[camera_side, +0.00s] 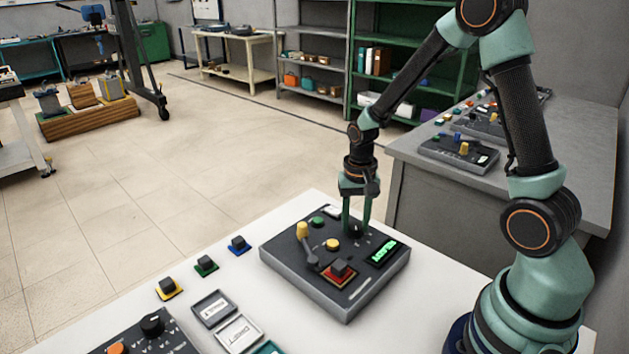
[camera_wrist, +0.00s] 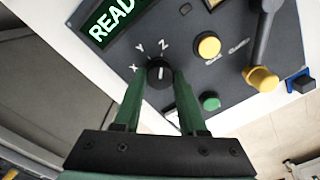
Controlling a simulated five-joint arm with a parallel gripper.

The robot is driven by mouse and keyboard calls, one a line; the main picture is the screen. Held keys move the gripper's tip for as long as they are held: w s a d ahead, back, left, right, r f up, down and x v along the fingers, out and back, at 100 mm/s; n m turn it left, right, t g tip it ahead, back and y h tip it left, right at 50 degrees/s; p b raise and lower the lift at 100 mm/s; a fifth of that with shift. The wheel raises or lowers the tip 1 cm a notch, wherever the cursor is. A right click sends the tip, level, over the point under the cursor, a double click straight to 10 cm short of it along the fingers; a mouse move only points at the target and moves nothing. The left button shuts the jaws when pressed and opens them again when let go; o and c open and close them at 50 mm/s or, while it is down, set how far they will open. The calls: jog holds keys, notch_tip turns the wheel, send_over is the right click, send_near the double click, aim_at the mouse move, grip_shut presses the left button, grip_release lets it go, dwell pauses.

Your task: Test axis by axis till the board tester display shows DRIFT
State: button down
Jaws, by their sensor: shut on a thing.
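The board tester (camera_side: 290,277) is a dark grey slanted box on the white table. My gripper (camera_side: 356,226) reaches down to its far side. In the wrist view my gripper (camera_wrist: 160,92) is shut on a black rotary knob (camera_wrist: 160,72) marked X, Y and Z. The knob's pale mark seems to point towards Z. A dark block on a red base (camera_side: 340,270) sits on the tester.
The tester has a yellow-knobbed lever (camera_side: 302,230), a yellow button (camera_side: 332,244) and a green button (camera_side: 318,221). Yellow-, green- and blue-based blocks (camera_side: 167,288) stand left. Trays, one reading DRIFT (camera_side: 239,332), lie in front. Another control box (camera_side: 140,335) is at the near left.

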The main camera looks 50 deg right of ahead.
aim_at(355, 225)
dwell(0.4)
jog(key=shift+c, duration=2.3)
grip_release()
notch_tip(355, 225, up, 12)
jog(key=shift+r, duration=0.15)
